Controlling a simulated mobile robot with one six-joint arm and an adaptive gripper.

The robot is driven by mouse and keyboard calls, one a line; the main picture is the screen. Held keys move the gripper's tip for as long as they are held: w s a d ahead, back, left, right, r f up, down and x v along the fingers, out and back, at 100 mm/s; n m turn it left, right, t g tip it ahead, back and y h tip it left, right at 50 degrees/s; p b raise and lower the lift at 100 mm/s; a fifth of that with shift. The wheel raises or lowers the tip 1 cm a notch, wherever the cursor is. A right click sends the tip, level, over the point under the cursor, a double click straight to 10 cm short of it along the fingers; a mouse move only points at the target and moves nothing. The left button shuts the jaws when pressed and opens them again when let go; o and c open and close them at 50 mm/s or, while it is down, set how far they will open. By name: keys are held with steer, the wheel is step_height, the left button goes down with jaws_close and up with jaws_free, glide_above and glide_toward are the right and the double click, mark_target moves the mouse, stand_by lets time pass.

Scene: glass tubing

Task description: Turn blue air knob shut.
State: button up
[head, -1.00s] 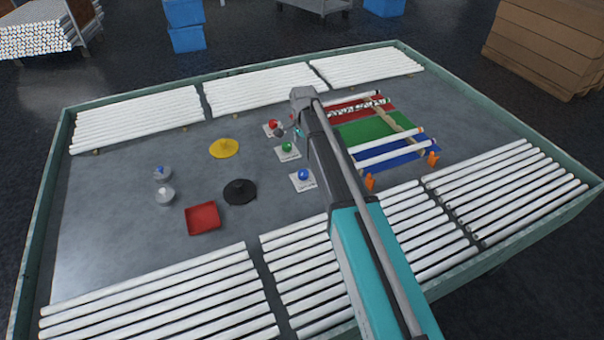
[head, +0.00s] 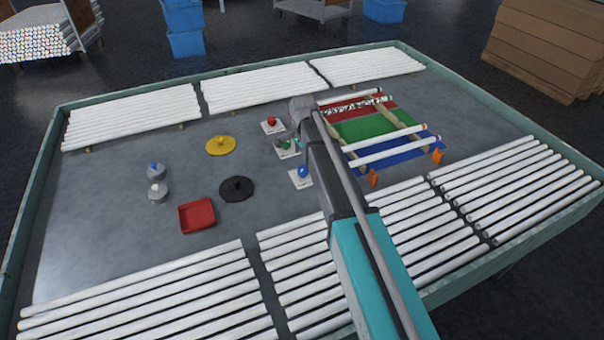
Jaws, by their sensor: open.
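A blue knob (head: 303,171) sits on a small white plate (head: 295,183) in the head view, the nearest of three such knobs in a row. A green knob (head: 286,145) and a red knob (head: 271,121) stand on their own plates farther back. Any mark of the blue knob's turn is too small to read.
A yellow disc (head: 220,146), a black disc (head: 236,189), a red tray (head: 197,217) and two grey cylinders (head: 158,192), one blue-topped (head: 153,171), stand left. White tubes (head: 390,147) lie on a rack at right. Tube rows (head: 150,295) line the front and back.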

mark_target(303, 169)
steer(key=shift+f+b, duration=2.8)
steer(key=shift+f, duration=0.3)
steer(key=c, duration=1.1)
steer(key=shift+s+a, duration=0.1)
steer(key=shift+a, duration=0.1)
steer(key=shift+c, duration=0.2)
steer(key=shift+d, duration=0.1)
